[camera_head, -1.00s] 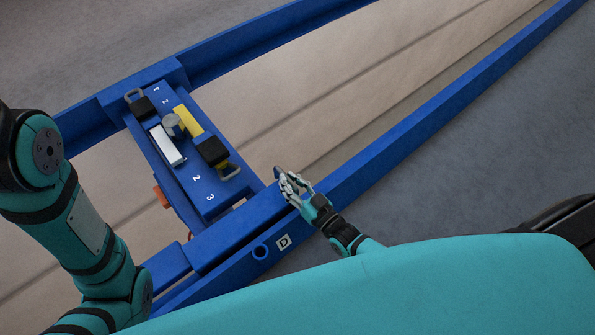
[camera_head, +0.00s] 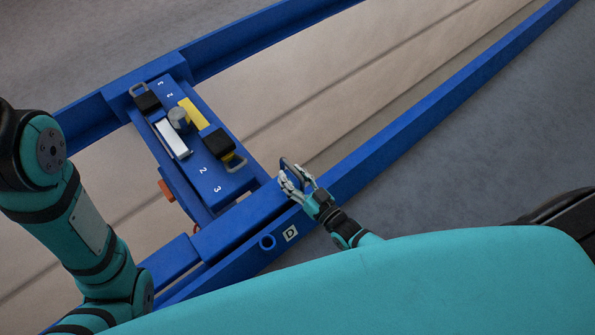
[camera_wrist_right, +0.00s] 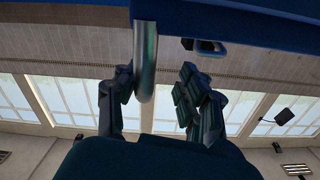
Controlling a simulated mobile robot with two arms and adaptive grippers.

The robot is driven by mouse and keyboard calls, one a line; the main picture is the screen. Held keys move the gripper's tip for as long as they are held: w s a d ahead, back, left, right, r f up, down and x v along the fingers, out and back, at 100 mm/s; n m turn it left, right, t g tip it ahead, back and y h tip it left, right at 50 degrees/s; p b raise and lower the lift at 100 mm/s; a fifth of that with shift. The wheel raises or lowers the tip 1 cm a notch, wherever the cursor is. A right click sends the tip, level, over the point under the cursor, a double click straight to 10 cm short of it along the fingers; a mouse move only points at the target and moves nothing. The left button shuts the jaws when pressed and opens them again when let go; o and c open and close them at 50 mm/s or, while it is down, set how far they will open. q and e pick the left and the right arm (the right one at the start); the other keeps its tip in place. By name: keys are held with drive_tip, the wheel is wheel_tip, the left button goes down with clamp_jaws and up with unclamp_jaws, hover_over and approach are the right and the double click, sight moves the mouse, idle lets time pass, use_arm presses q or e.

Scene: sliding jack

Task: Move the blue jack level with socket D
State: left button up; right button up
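The blue jack (camera_head: 203,170) lies across the blue rails and carries a white bar, a yellow bar, a grey knob and black blocks. Its near beam (camera_head: 245,218) rests along the near rail. My right gripper (camera_head: 297,183) is at a grey handle (camera_head: 285,164) by the beam's right end. In the wrist view, the handle (camera_wrist_right: 145,65) stands between the spread right fingers (camera_wrist_right: 153,95); contact is unclear. My left gripper is out of view.
The near rail (camera_head: 430,125) and far rail (camera_head: 265,38) run to the upper right with a pale floor strip between them. An orange part (camera_head: 166,190) sticks out at the jack's left side. Grey floor (camera_head: 480,150) outside the near rail is clear.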

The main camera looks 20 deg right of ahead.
drive_tip(key=v, duration=0.7)
drive_tip(key=shift+s, duration=0.2)
drive_tip(key=shift+d, duration=0.1)
idle(0.5)
